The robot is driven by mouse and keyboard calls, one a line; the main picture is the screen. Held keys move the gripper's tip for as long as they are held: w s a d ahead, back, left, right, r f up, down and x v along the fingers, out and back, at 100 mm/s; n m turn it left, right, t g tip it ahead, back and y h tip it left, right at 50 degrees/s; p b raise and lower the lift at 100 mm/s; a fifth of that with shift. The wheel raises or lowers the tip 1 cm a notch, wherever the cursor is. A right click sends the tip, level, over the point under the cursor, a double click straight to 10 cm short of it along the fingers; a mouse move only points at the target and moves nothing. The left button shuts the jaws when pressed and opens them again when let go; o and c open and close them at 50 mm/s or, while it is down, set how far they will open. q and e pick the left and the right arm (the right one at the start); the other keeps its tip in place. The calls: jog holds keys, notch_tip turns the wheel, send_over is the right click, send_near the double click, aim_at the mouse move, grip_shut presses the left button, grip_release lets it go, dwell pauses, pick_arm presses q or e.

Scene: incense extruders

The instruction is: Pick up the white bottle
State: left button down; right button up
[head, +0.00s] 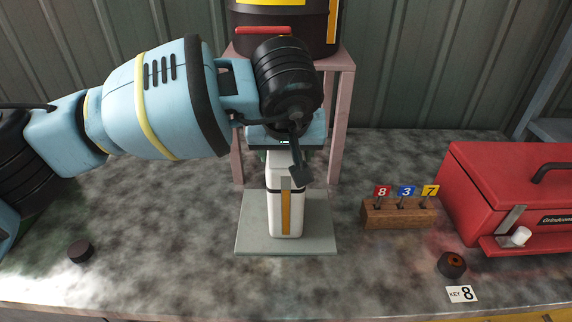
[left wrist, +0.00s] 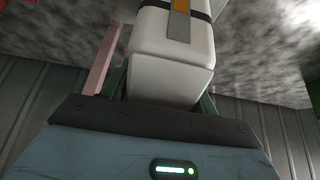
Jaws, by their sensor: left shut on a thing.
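The white bottle (head: 286,212) stands upright on a grey square plate (head: 252,246) in the middle of the bench. It has a black band and an orange-brown stripe with a grey strip. My left gripper (head: 284,158) is at the bottle's upper part from above and is shut on it. The gripper body hides the bottle's top in the head view. In the left wrist view the bottle (left wrist: 175,62) fills the space in front of the gripper, between its fingers. My right gripper is not in view.
A pink stand (head: 338,120) with a dark drum (head: 330,28) is behind. To the right are a wooden block (head: 398,214) with tags 8, 3, 7, a red toolbox (head: 510,190), a round dark part (head: 452,264) and a key 8 card (head: 461,294). A black puck (head: 80,251) lies left.

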pick_arm(q)
jog(key=shift+r, duration=0.7)
jog(key=shift+s+r, duration=0.15)
jog(key=shift+s, duration=0.15)
jog(key=s+b, duration=0.2)
jog(key=s, duration=1.5)
jog(key=shift+s, duration=0.2)
